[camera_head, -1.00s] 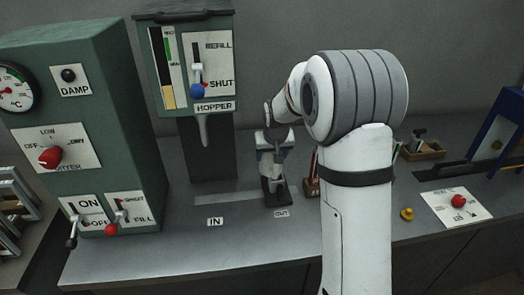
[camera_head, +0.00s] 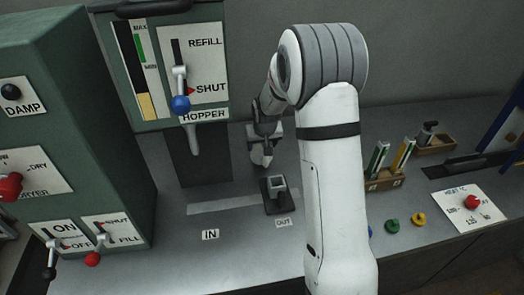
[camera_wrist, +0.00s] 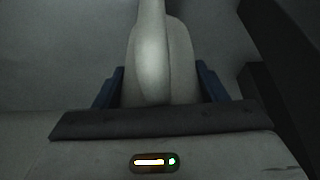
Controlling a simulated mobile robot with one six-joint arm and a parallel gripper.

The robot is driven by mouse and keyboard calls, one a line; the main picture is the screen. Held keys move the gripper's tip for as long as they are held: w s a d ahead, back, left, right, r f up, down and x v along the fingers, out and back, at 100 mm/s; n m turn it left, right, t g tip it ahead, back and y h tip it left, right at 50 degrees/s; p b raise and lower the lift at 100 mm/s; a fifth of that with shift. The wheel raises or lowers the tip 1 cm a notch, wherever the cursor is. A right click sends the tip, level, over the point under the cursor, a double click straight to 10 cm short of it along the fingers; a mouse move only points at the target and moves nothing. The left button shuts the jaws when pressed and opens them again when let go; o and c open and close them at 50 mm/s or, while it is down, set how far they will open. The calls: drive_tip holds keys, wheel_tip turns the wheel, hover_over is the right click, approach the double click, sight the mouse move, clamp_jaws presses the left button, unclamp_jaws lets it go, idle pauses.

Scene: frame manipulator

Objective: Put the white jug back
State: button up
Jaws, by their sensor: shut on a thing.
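My gripper (camera_head: 262,160) hangs above the bench at the back, right of the hopper spout. In the wrist view its two blue fingers (camera_wrist: 161,88) are shut on a smooth, pale, rounded thing, which looks like the white jug (camera_wrist: 152,62). Its base and opening cannot be made out. In the head view I cannot clearly tell the jug from the pale gripper parts. Below and in front of the gripper, a dark holder with a grey square cup (camera_head: 278,187) stands behind the OUT label (camera_head: 283,222), apart from the gripper.
The hopper (camera_head: 205,60) with its blue-knobbed lever stands at back left. A green dryer cabinet (camera_head: 95,150) fills the left. A pale strip (camera_head: 225,205) lies near the IN label (camera_head: 210,235). Wooden racks (camera_head: 385,182) and coloured pegs (camera_head: 418,219) are right of my arm.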

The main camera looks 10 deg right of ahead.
wheel_tip(320, 180, down, 4)
drive_tip(key=shift+r+p, duration=0.2)
drive_tip(key=shift+p, duration=0.1)
drive_tip(key=shift+s, duration=0.1)
drive_tip(key=shift+f, duration=0.1)
drive_tip(key=o, duration=1.2)
